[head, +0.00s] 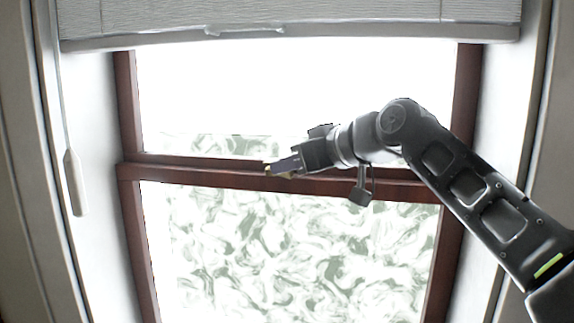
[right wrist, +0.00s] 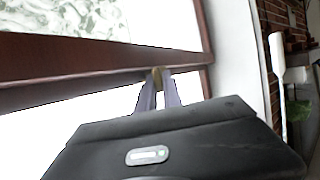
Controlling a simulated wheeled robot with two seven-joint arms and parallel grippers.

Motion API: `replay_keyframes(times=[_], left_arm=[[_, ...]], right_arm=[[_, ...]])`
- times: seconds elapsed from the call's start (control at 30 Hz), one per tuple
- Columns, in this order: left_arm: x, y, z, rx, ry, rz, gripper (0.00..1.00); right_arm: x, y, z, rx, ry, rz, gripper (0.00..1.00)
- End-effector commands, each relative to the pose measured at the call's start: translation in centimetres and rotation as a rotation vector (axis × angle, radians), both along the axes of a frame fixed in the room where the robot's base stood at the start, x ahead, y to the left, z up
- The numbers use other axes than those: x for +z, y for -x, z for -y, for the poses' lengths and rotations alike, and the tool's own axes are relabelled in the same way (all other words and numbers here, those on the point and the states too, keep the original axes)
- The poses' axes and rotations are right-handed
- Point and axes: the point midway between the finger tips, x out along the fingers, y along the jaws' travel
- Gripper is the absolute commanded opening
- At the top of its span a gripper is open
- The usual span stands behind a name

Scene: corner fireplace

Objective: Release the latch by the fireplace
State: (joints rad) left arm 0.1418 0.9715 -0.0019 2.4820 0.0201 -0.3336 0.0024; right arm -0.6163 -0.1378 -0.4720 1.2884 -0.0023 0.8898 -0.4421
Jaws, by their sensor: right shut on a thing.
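The latch is a small brass-coloured piece (head: 268,170) on the dark red-brown middle rail of a sash window (head: 200,172). My right gripper (head: 277,169) reaches in from the right, and its fingertips are at the latch. In the right wrist view the latch (right wrist: 156,78) stands between the two fingertips of my right gripper (right wrist: 160,88), against the rail. The gripper is shut on it. The fingers hide part of the latch, so I cannot tell which way it is turned. My left gripper is not in view.
A pale blind (head: 290,15) hangs across the top of the window. Its white cord pull (head: 75,183) hangs at the left and also shows in the right wrist view (right wrist: 277,60). White window reveals flank both sides. A brick wall (right wrist: 276,15) shows at the far right of the wrist view.

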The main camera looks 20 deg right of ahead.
Motion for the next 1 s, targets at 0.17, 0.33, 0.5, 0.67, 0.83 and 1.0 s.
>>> replay_keyframes(times=[0.17, 0.33, 0.5, 0.67, 0.83, 1.0], left_arm=[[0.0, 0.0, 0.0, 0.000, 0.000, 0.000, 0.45], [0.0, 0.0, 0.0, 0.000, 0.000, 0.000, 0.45], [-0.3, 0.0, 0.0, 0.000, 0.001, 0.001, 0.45], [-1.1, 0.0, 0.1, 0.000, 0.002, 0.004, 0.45], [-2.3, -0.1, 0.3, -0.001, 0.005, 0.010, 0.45], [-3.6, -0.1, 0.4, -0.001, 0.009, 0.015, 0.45]], right_arm=[[0.0, 0.0, 0.0, 0.000, 0.000, 0.000, 0.00], [0.0, 0.0, 0.0, -0.001, 0.000, 0.001, 0.00], [-0.1, 0.0, -0.1, -0.016, 0.001, 0.001, 0.00], [-0.2, 0.1, -0.2, -0.061, 0.001, 0.002, 0.00], [-0.4, 0.2, -0.7, -0.149, 0.001, 0.003, 0.00], [-0.4, 0.2, -1.3, -0.274, 0.003, 0.003, 0.00]])
